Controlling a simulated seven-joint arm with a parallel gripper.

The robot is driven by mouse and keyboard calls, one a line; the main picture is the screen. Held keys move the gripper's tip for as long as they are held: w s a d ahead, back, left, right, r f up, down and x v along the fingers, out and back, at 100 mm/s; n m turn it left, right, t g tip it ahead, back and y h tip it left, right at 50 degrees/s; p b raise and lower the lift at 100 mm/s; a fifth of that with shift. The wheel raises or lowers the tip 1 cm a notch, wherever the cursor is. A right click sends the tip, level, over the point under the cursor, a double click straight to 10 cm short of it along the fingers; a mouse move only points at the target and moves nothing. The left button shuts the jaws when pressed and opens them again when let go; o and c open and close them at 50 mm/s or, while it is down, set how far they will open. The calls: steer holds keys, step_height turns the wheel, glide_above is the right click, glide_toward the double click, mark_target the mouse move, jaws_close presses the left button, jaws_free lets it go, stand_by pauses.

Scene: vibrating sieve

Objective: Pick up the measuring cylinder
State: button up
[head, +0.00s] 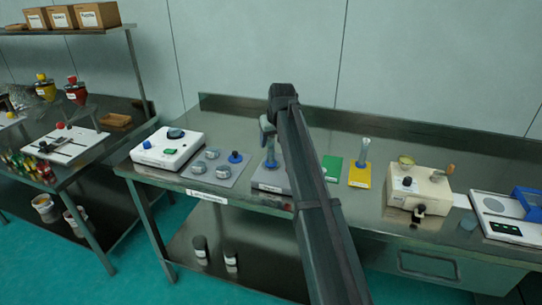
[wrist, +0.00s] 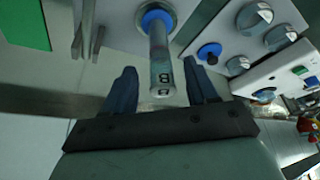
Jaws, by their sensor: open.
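A clear measuring cylinder with a blue base (wrist: 158,50) stands on a pale grey surface in the wrist view. Its top end lies between my gripper's two fingers (wrist: 162,88), with a gap visible on each side. My gripper (head: 268,127) is open. In the head view this cylinder (head: 271,157) stands on a grey device (head: 268,180) directly below my gripper, partly beside my arm. A second clear cylinder with a blue base (head: 363,152) stands upright on a yellow mat (head: 359,176) to the right.
A green mat (head: 332,168) lies right of my arm. A grey plate with round metal pieces and a blue knob (head: 218,168) and a white device (head: 168,150) are on the left. A cream machine (head: 418,187) and a scale (head: 497,215) are on the right.

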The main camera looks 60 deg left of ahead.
mark_target(270, 144)
steer(key=shift+x, duration=1.9)
steer(key=shift+a, duration=0.15)
steer(key=shift+c, duration=0.4)
jaws_close()
steer(key=shift+r, duration=0.2)
